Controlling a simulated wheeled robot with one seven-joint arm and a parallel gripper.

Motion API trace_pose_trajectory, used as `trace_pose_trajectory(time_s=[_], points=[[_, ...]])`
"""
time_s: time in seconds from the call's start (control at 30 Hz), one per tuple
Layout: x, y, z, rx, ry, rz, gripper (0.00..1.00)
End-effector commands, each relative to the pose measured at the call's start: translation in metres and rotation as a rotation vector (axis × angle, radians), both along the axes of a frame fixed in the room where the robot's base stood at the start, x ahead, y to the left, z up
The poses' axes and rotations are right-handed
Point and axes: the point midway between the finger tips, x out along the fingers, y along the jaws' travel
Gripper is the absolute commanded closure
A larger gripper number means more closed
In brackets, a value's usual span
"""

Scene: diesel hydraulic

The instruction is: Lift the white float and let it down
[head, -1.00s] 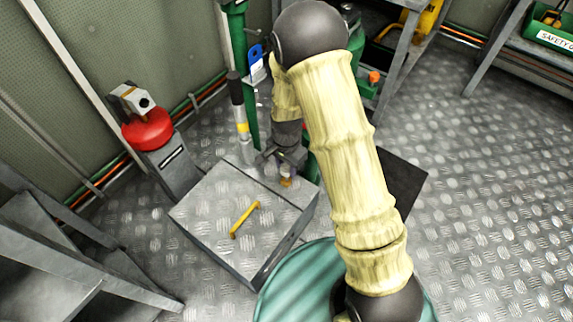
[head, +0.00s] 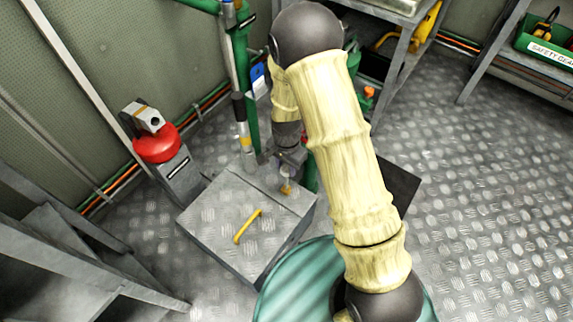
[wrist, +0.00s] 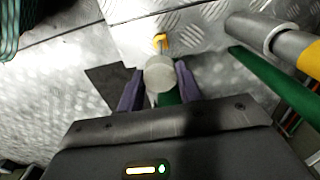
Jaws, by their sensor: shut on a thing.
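The white float shows in the wrist view as a pale round end (wrist: 159,74) between the two purple fingers. My gripper (wrist: 158,88) is shut on it, with one finger on each side. A green part lies just below the pale end in that view. In the head view my gripper (head: 287,172) is beside the green post, above the back right part of a metal box. The float is too small and too hidden by my arm to make out clearly there.
The metal box (head: 222,210) has a yellow handle (head: 247,226) on top. A grey cylinder with black and yellow bands (head: 243,130) stands left of my gripper. A red-capped unit (head: 157,144) is further left. The floor at right (head: 480,190) is clear.

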Motion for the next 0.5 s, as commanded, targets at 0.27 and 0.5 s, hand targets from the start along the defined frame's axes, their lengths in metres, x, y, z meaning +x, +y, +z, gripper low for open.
trace_pose_trajectory(time_s=[0.27, 0.5], points=[[0.0007, -0.0003, 0.0002, 0.0, -0.001, -0.001, 0.43], [0.0006, -0.0001, 0.0044, 0.0, -0.001, 0.0, 0.43]])
